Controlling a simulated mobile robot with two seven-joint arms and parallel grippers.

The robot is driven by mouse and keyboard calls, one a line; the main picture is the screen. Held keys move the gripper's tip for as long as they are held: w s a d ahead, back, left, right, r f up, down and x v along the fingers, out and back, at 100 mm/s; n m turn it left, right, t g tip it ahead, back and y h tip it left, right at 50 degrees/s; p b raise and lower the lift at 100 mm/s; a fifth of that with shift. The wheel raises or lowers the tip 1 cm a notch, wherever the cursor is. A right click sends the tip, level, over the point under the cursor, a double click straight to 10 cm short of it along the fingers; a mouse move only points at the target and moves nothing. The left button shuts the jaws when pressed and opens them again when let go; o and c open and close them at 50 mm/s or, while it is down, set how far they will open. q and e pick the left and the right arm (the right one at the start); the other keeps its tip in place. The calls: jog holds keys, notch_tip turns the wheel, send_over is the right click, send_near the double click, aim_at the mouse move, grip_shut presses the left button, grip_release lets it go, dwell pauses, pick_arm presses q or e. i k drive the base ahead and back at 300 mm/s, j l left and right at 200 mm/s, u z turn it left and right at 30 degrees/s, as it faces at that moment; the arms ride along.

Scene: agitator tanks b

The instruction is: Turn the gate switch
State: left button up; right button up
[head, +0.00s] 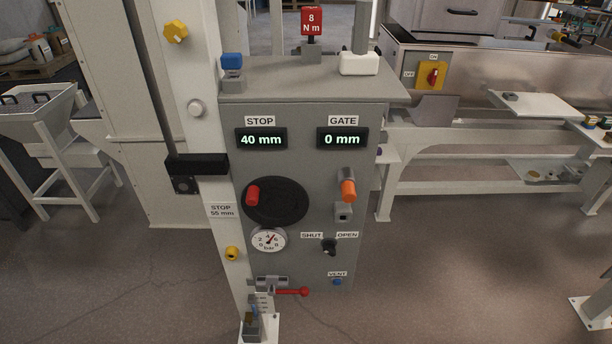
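The gate switch (329,246) is a small black knob low on the front of a grey control box (305,215). A SHUT label (312,235) is at its upper left and an OPEN label (347,235) at its upper right. The knob is too small to tell which label it points to. The GATE display (342,139) above reads 0 mm. Neither of my grippers shows in the head view.
The box also carries a STOP display (261,139) reading 40 mm, a black handwheel (276,205) with a red knob, an orange-tipped lever (348,190), a pressure gauge (269,240), a blue VENT button (337,282) and a red lever (293,292). Floor in front is clear.

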aim_at(328, 246)
jog(key=i+l, duration=0.1)
jog(key=l, duration=1.15)
jog(key=i+u, duration=0.05)
jog(key=i, duration=0.05)
